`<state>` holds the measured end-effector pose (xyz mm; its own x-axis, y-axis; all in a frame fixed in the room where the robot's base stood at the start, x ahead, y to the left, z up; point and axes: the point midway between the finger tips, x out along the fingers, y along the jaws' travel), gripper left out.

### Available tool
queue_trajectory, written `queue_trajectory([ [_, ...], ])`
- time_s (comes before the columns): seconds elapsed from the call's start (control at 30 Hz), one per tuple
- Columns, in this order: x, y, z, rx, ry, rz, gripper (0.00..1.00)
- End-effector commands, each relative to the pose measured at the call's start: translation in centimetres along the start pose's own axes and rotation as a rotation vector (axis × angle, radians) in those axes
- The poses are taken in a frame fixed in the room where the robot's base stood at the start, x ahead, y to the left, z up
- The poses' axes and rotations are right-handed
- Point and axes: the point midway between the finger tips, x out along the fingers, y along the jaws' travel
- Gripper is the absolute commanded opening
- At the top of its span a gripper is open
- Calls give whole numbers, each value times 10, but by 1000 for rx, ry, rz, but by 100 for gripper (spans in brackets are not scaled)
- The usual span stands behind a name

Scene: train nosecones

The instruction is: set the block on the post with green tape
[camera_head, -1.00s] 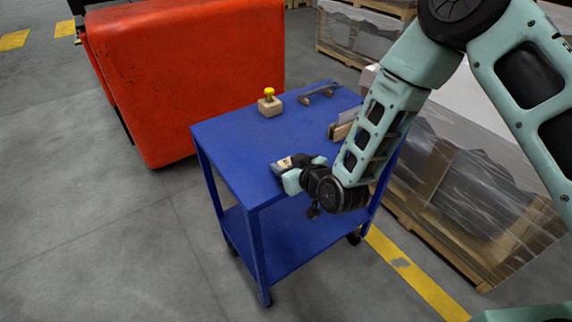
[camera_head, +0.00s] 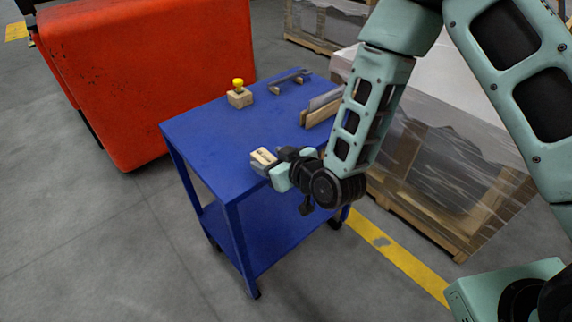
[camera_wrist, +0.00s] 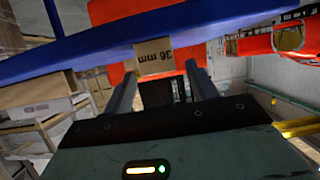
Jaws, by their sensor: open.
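A tan block marked "36 mm" (camera_wrist: 154,56) shows in the wrist view, upside down in the picture, against the blue table edge, ahead of and between my two fingers. In the head view a small tan block (camera_head: 263,155) shows at my fingertips, above the near right part of the blue table top. My gripper (camera_head: 266,163) is open; its two dark fingers also show in the wrist view (camera_wrist: 160,85). I cannot tell whether the fingers touch the block. I make out no post with green tape in these frames.
The blue wheeled table (camera_head: 205,140) also carries a wooden base with a yellow knob (camera_head: 238,92), a grey handle-like part (camera_head: 290,80) and a grey plate with wood (camera_head: 322,107). A red container (camera_head: 150,80) stands behind left, wrapped pallets (camera_head: 440,150) at right. Left floor is clear.

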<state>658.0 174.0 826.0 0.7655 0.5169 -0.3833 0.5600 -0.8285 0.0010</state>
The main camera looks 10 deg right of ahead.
Motion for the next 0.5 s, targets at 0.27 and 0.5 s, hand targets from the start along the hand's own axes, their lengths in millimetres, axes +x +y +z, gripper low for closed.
queue_trajectory([
  [0.27, -53, 0, 0, 0, 0, 0, 58],
  [0.5, -69, 0, 0, 0, 0, 0, 58],
])
